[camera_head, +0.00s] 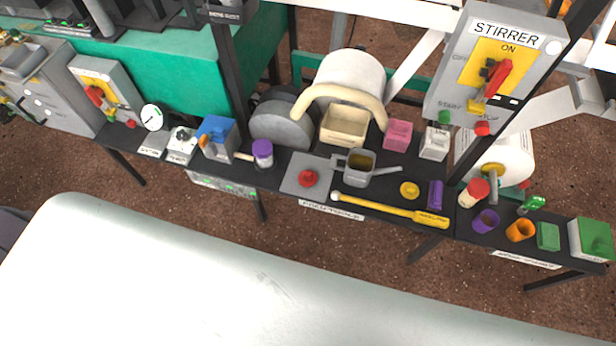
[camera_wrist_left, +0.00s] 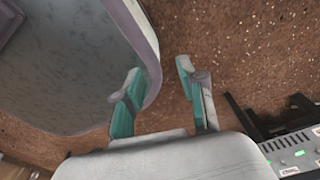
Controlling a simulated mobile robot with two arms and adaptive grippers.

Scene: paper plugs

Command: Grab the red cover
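Two red things on the black shelf in the head view could be the red cover. One is a round red piece (camera_head: 308,178) on a flat grey plate (camera_head: 293,186). The other is a red lid (camera_head: 479,187) on a pale jar (camera_head: 470,200) at the right part of the shelf. I cannot tell which is meant. My left gripper (camera_wrist_left: 163,92) shows in its wrist view, with its two teal-padded fingers spread and nothing between them. It is over the brown floor, away from both red things. Neither gripper shows in the head view.
Purple (camera_head: 486,221) and orange (camera_head: 520,231) cups stand near the red-lidded jar. A panel with green lights (camera_wrist_left: 299,153) is right of my left gripper.

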